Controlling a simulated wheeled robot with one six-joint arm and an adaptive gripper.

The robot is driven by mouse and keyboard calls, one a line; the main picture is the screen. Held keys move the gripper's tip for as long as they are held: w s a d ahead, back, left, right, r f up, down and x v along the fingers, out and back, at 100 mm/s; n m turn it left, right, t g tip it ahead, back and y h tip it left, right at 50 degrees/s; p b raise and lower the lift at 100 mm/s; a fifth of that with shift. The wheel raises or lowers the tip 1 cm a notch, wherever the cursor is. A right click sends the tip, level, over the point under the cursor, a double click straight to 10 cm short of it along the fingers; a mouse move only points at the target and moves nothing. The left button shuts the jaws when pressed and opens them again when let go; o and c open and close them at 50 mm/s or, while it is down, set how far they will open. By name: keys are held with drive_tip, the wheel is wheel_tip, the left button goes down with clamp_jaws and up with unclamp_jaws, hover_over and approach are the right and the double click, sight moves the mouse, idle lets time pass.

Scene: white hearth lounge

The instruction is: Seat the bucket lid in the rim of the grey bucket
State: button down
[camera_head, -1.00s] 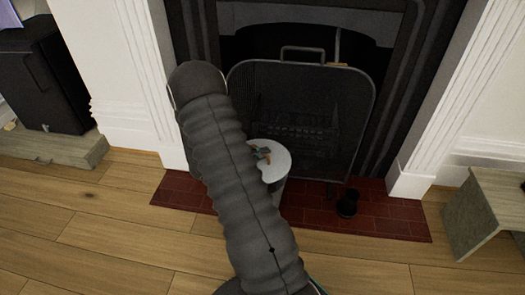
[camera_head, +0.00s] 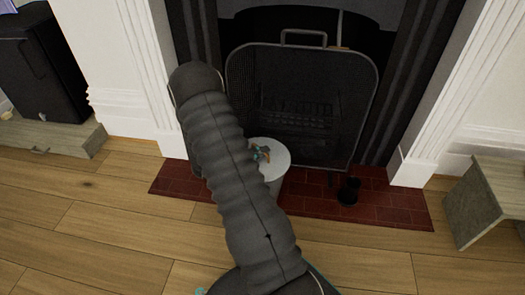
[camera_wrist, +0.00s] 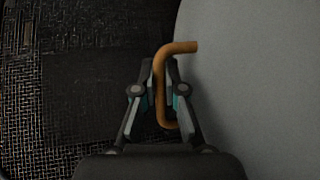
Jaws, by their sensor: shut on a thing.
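The bucket lid (camera_head: 279,150) is a pale grey disc with an orange-brown bent handle. In the head view it lies over the grey bucket (camera_head: 276,187), whose wall shows just below it; my arm hides the left part of both. I cannot tell whether the lid rests in the rim or hangs just above it. My gripper (camera_wrist: 160,72) is shut on the lid's handle (camera_wrist: 181,48) in the wrist view. The lid's grey face (camera_wrist: 260,90) fills the right side there; the bucket rim is hidden.
A black mesh fire screen (camera_head: 315,105) with a top handle stands right behind the bucket. A small black object (camera_head: 348,191) stands on the red brick hearth (camera_head: 400,205) to the right. A grey bench (camera_head: 483,205) is at far right. The wooden floor in front is clear.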

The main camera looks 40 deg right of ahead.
drive_tip(key=shift+f, duration=0.1)
drive_tip(key=c, duration=1.2)
unclamp_jaws()
drive_tip(key=shift+v, duration=4.05)
wheel_tip(320, 180, up, 7)
drive_tip(key=p, duration=0.2)
drive_tip(key=shift+p, duration=0.3)
